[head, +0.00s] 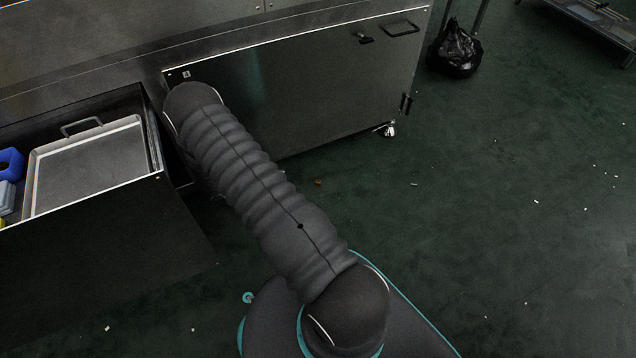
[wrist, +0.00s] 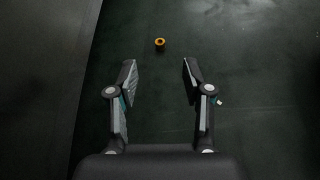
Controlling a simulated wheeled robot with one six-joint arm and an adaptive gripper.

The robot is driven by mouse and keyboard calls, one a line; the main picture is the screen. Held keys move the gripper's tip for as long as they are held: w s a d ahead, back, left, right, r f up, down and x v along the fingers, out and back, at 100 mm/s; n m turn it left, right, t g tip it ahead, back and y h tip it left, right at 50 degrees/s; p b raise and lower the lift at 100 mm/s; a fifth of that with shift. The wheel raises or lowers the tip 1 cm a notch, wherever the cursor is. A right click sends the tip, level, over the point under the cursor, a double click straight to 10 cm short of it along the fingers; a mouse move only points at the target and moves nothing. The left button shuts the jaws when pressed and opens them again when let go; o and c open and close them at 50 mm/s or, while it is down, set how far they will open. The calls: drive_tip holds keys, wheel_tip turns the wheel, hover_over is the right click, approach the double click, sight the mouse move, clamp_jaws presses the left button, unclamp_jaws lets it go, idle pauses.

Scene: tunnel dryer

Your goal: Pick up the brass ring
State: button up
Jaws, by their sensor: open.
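The brass ring (wrist: 160,43) is a small golden-orange ring with a dark centre. It lies on the dark green floor in the wrist view, just beyond my fingertips and near the middle of the gap. A small orange-brown spot on the floor, likely the same ring (head: 318,182), shows in the head view to the right of my arm, in front of the cabinet. My gripper (wrist: 160,72) is open and empty, with its fingers spread wide. In the head view my arm hides the gripper.
A steel cabinet (head: 330,90) on casters stands behind the ring. An open drawer (head: 110,225) with a metal tray (head: 90,170) juts out at left. A black bag (head: 455,52) lies at the back. Small pale scraps dot the floor. Open floor (head: 520,190) extends right.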

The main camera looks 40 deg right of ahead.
drive_tip(key=shift+n, duration=0.7)
drive_tip(key=f, duration=0.4)
drive_tip(key=shift+s+d+f, duration=0.15)
drive_tip(key=shift+s+d, duration=0.15)
drive_tip(key=shift+s, duration=0.1)
drive_tip(key=shift+s+d+f+h, duration=0.1)
drive_tip(key=shift+d+f+h, duration=0.15)
drive_tip(key=shift+d+h, duration=0.05)
approach(318, 181)
drive_tip(key=d, duration=0.1)
drive_tip(key=s+d, duration=0.1)
drive_tip(key=shift+s+d+f+b, duration=0.25)
drive_tip(key=shift+f+b, duration=0.1)
drive_tip(key=shift+f, duration=0.05)
drive_tip(key=shift+w+b+x, duration=0.2)
drive_tip(key=shift+x, duration=1.35)
drive_tip(key=shift+w+b+x, duration=0.2)
drive_tip(key=shift+w+x, duration=0.05)
drive_tip(key=shift+x, duration=1.3)
drive_tip(key=shift+f, duration=0.1)
clamp_jaws()
